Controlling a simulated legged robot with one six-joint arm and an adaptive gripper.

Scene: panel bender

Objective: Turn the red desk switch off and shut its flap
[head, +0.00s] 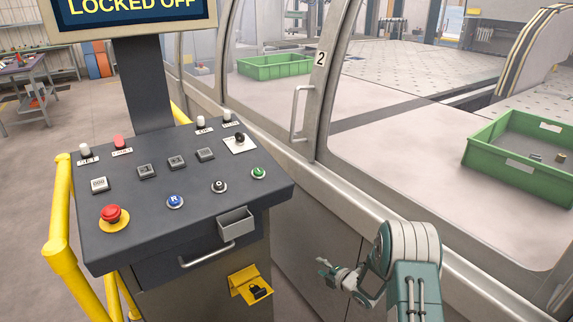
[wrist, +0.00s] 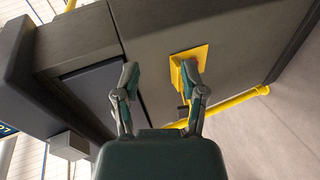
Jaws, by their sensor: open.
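The control desk (head: 150,240) has a dark sloping top. The red piece does not show there.
White upright pieces (head: 85,149), a red mushroom button (head: 111,214) and several other buttons share the top. A screen (head: 130,12) reads "LOCKED OFF". Glass doors stand right.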

